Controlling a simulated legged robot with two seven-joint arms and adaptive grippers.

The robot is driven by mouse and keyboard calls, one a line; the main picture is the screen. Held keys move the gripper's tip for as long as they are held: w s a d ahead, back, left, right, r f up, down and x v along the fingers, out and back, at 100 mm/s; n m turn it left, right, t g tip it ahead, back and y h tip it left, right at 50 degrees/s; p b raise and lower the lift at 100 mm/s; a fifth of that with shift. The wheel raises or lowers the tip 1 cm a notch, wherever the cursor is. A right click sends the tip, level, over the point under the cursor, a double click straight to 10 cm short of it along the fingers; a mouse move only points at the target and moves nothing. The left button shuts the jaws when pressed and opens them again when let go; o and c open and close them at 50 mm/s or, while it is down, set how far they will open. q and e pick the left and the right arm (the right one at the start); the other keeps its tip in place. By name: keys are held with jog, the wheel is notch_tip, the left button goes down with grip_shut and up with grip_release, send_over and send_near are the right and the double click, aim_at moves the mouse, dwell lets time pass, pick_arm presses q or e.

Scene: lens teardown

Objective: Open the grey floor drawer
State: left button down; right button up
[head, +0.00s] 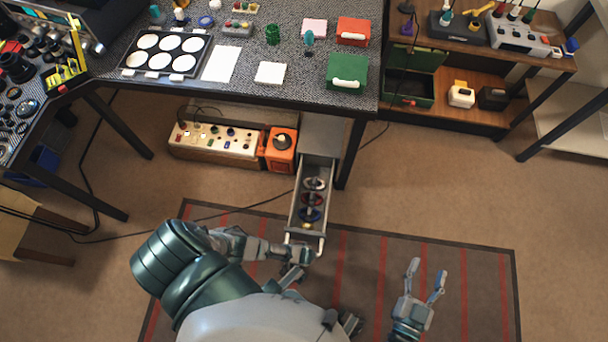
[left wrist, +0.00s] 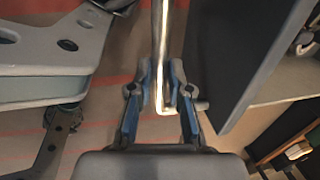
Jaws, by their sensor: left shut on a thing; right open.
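The grey floor drawer (head: 297,203) is pulled out from its grey housing (head: 323,134) under the workbench. Several round parts in dark, red and blue lie in a row inside it. Its pale bar handle (head: 303,238) is at the near end. My left gripper (head: 310,254) is at the handle, partly hidden by its own wrist. In the left wrist view the fingers (left wrist: 163,100) are closed about the handle bar (left wrist: 165,111). My right gripper (head: 427,273) is open and empty above the striped mat, right of the drawer.
The workbench (head: 286,86) stands over the drawer, with a black leg (head: 351,153) just right of it. An orange box (head: 281,150) and a long panel with knobs (head: 215,142) stand left of the housing. The striped mat (head: 465,262) has free room at right.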

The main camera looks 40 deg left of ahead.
pick_arm(q)
jog(key=shift+w+d+r, duration=0.2)
jog(key=shift+w+d, duration=0.05)
jog(key=shift+d, duration=0.2)
jog(key=c, duration=1.2)
grip_release()
jog(key=shift+o, duration=0.5)
jog(key=shift+s+a+f, duration=0.1)
jog(key=shift+s+a, duration=0.05)
jog(key=shift+a, duration=0.05)
jog(key=shift+s, duration=0.1)
notch_tip(320, 180, up, 12)
jog(key=s+d, duration=0.1)
jog(key=shift+s+f, duration=0.15)
jog(key=shift+s, duration=0.25)
jog(key=shift+d, duration=0.1)
